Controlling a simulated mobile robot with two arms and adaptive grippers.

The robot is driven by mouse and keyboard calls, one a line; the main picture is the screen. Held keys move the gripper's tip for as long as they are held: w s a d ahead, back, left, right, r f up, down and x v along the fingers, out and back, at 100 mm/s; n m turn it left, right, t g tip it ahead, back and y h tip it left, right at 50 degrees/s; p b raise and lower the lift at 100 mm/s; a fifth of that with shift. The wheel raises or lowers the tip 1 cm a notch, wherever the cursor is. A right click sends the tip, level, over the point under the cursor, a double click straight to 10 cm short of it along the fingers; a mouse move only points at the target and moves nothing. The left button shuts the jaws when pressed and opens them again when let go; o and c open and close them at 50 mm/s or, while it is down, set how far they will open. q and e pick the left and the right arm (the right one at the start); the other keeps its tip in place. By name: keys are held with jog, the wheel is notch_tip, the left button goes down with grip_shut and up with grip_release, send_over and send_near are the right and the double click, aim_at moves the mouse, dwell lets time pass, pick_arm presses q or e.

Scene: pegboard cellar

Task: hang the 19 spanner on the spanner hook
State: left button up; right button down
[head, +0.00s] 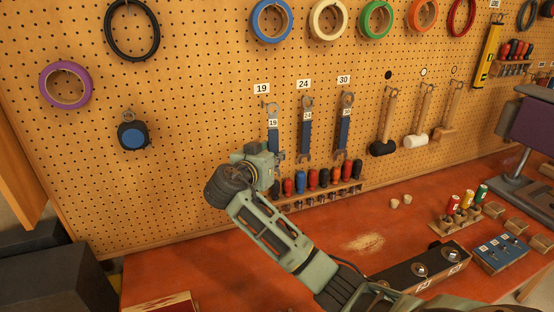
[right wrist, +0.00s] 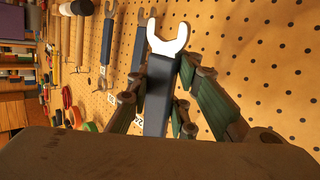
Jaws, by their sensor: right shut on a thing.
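The 19 spanner (head: 273,138) has a blue handle and a tag reading 19. It is upright at the pegboard, just below the 19 sign (head: 262,89). My right gripper (head: 277,157) is shut on its lower handle. In the right wrist view the spanner (right wrist: 157,100) stands between the green-padded fingers, its bright open jaw showing. The spanner hook under the 19 sign (head: 268,100) is small; I cannot tell whether the spanner's upper end is on it or only in front of it. My left gripper is not in view.
The 24 spanner (head: 307,130) and 30 spanner (head: 344,130) hang just to the right, then several mallets (head: 387,120).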

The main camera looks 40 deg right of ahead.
jog(key=shift+w+d+f+b, duration=0.1)
jog(key=shift+w+d+b, duration=0.15)
jog(key=shift+w, duration=0.75)
jog(key=shift+w+d+f+b, duration=0.1)
jog(key=shift+w+d+b, duration=0.15)
jog(key=shift+w, duration=0.75)
jog(key=shift+w+d+f+b, duration=0.1)
jog(key=shift+w+f+b, duration=0.35)
jog(key=shift+b, duration=0.6)
jog(key=shift+w+r, duration=0.1)
jog(key=shift+r, duration=0.05)
jog(key=c, duration=1.4)
grip_release()
jog(key=shift+c, duration=0.2)
